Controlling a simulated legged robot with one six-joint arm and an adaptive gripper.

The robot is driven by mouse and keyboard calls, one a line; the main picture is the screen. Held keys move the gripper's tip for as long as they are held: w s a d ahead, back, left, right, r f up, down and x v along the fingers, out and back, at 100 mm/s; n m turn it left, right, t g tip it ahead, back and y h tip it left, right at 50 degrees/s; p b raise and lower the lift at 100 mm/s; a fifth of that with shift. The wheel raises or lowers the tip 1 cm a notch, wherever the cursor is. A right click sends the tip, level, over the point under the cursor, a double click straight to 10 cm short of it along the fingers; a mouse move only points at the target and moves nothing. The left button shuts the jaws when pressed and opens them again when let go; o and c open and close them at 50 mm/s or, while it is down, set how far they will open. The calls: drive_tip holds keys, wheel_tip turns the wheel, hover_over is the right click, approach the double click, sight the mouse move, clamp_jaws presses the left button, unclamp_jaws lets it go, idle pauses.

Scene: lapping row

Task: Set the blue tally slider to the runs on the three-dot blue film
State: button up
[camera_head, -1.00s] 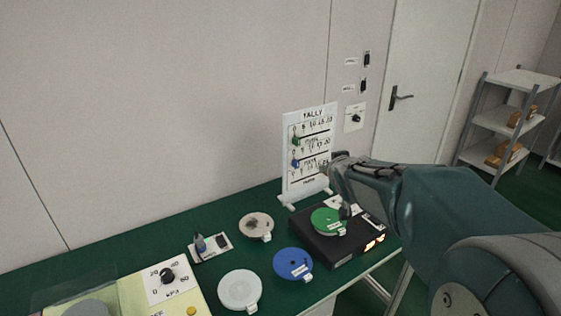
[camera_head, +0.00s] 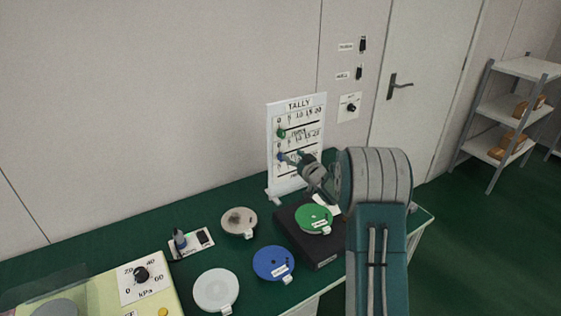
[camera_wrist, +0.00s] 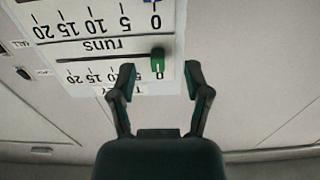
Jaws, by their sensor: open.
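The white tally board (camera_head: 298,178) stands upright at the back of the bench. Its green slider (camera_head: 281,133) is on the upper row and its blue slider (camera_head: 281,157) on the lower row, both at the 0 end. My open gripper (camera_head: 293,157) is in front of the board near the blue slider. The wrist view is upside down: the green slider (camera_wrist: 158,61) appears between my fingertips (camera_wrist: 158,73), and the blue slider (camera_wrist: 152,2) is cut by the top edge. The blue film disc (camera_head: 273,263) lies on the bench; its dots and label are too small to read.
A green disc (camera_head: 314,218) rests on a black box (camera_head: 300,236) below my arm. A white disc (camera_head: 215,289), a greyish disc (camera_head: 238,221) and a small switch plate (camera_head: 191,243) lie to the left. A dial panel (camera_head: 146,283) is at front left.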

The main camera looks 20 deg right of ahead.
approach(282, 161)
drive_tip(key=w, duration=0.5)
drive_tip(key=w+a, duration=0.1)
drive_tip(key=w, duration=0.4)
drive_tip(key=shift+w+a+f, duration=0.1)
drive_tip(key=shift+a+f, duration=0.1)
drive_tip(key=shift+a, duration=0.1)
drive_tip(key=shift+d, duration=0.15)
clamp_jaws()
